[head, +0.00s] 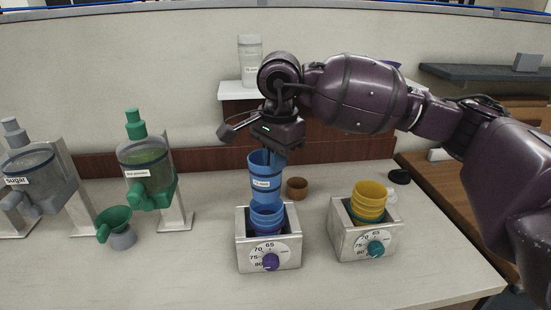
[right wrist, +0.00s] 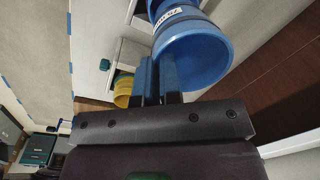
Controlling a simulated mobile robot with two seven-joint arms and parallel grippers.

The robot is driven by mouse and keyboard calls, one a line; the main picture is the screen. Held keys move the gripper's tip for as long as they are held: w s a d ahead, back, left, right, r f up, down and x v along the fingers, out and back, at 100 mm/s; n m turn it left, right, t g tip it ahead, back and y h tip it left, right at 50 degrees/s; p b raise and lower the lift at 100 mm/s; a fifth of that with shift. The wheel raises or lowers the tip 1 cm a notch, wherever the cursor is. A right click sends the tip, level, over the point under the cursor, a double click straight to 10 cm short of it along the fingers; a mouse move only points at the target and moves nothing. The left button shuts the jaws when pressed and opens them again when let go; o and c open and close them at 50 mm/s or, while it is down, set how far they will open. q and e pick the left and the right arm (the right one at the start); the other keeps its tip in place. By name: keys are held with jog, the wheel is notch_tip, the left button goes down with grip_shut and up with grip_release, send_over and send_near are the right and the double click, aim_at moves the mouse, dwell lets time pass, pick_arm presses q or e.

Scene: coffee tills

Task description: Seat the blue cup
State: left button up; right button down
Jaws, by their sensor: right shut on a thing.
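The blue cup (head: 266,184) is tall, with a white label on its side. My right gripper (head: 272,156) is shut on its upper rim from above. In the right wrist view my right gripper (right wrist: 158,78) has its blue fingers at the wall of the blue cup (right wrist: 195,58). The cup is upright, directly above a stack of blue cups (head: 267,216) in the left metal box (head: 268,246). Its lower end meets or overlaps the stack in the picture; I cannot tell whether it touches. My left gripper is not in view.
The right metal box (head: 365,240) holds yellow cups (head: 369,198); its dial is teal, the left box's purple. A small brown cup (head: 297,187) stands behind the boxes. Dispensers (head: 147,172) and a green funnel (head: 114,220) stand at left. The front counter (head: 190,275) is clear.

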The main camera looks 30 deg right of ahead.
aim_at(276, 199)
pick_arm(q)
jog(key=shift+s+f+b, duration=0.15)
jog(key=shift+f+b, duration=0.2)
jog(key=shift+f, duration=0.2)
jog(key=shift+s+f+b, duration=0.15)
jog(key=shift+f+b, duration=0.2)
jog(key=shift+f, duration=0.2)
pick_arm(e)
jog(key=shift+f, duration=1.4)
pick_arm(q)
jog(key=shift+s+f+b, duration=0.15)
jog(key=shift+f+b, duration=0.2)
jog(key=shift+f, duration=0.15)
pick_arm(e)
jog(key=shift+f, duration=0.7)
jog(key=shift+f, duration=0.25)
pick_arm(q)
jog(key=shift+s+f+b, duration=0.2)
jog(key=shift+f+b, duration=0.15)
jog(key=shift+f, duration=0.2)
pick_arm(e)
jog(key=shift+f, duration=0.45)
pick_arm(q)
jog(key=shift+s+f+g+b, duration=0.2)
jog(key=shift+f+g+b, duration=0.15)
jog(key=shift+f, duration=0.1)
pick_arm(e)
jog(key=shift+f, duration=0.7)
